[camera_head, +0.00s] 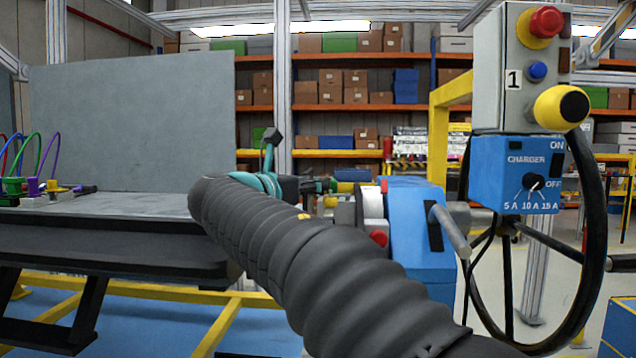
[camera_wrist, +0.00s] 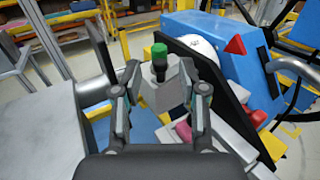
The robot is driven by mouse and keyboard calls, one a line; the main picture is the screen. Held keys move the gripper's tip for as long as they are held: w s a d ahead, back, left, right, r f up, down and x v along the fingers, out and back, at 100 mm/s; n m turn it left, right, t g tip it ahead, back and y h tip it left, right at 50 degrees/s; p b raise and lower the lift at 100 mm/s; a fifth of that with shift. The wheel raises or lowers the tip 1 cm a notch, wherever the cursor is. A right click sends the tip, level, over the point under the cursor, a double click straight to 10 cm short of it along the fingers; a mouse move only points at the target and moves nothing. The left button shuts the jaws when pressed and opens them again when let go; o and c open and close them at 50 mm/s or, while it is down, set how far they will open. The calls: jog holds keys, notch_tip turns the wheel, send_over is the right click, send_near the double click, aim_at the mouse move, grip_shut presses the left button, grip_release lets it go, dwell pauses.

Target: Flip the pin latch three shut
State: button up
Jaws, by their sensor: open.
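In the wrist view, my gripper (camera_wrist: 161,84) is open, with one finger on each side of a green-tipped black pin (camera_wrist: 159,58) on a grey block. The pin looks upright in this view; whether a finger touches it is unclear. No number shows on it, so I cannot tell whether it is pin latch three. The blue dashboard module (camera_wrist: 215,33) lies just beyond and to the right. In the head view, the module (camera_head: 420,238) stands right of centre, and my dark ribbed arm hides most of my gripper and the pin area.
A dark workbench (camera_head: 110,240) with colored cables stands at left. A metal lever (camera_head: 452,232) juts from the module.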

jog(key=shift+x, duration=1.3)
jog(key=shift+c, duration=0.2)
grip_shut()
jog(key=shift+w+a+m+g+h+p, duration=0.15)
jog(key=shift+w+m+g+h, duration=0.25)
jog(key=shift+m+g+h, duration=0.45)
jog(key=shift+w+a+m+g+h+p, duration=0.15)
jog(key=shift+w+m+g+h, duration=0.25)
jog(key=shift+m+g+h, duration=0.4)
jog(key=shift+d, duration=0.1)
